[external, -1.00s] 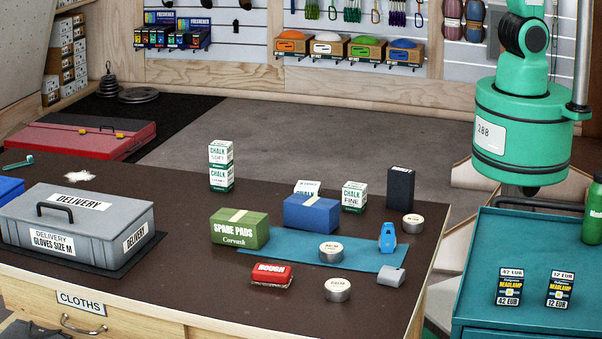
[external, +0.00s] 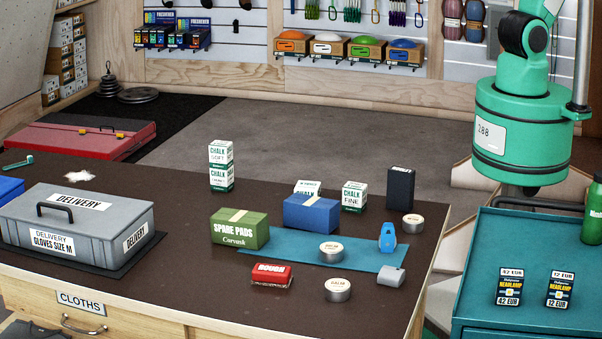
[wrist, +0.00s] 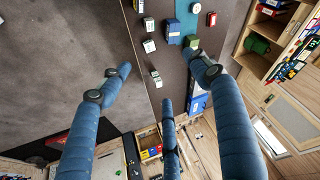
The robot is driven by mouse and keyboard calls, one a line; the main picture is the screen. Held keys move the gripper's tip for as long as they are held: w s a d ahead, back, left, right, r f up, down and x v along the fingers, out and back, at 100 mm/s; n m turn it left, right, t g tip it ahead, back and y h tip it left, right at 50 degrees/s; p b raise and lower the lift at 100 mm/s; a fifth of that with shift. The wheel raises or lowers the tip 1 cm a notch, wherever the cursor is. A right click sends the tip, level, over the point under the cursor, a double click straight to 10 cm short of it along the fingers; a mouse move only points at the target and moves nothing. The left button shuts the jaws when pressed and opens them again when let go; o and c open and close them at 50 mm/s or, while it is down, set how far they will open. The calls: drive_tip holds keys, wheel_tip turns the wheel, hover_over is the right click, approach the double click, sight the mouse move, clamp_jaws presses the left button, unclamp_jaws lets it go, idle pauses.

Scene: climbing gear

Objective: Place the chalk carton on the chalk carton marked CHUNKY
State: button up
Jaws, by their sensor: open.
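Two white-and-green chalk cartons are stacked upright at the table's far edge in the external view. The top carton (external: 221,152) reads CHALK SOFT; the lower carton (external: 221,178) reads CHALK, its second word too small to be sure of. A CHALK FINE carton (external: 354,196) stands right of the blue box. Another white carton (external: 307,187) is partly hidden behind that box, its label unclear. My gripper (wrist: 160,80) shows only in the wrist view, its blue fingers spread wide and empty, high above the table. The stack (wrist: 156,78) appears between the fingers there.
A blue box (external: 311,213), green SPARE PADS box (external: 239,230), black box (external: 401,188) and several tins crowd the table around a teal mat (external: 375,257). A grey DELIVERY case (external: 78,230) stands left. Bare tabletop lies around the stack.

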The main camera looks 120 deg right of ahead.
drive_tip(key=s, duration=0.1)
drive_tip(key=s+f+n, duration=0.1)
drive_tip(key=s, duration=0.1)
drive_tip(key=s+a+f+n, duration=0.1)
drive_tip(key=s, duration=0.1)
drive_tip(key=shift+s+a+f, duration=0.1)
drive_tip(key=shift+f, duration=0.1)
wheel_tip(320, 180, down, 10)
drive_tip(key=b, duration=1)
drive_tip(key=shift+f, duration=0.1)
wheel_tip(320, 180, down, 12)
drive_tip(key=b, duration=1.2)
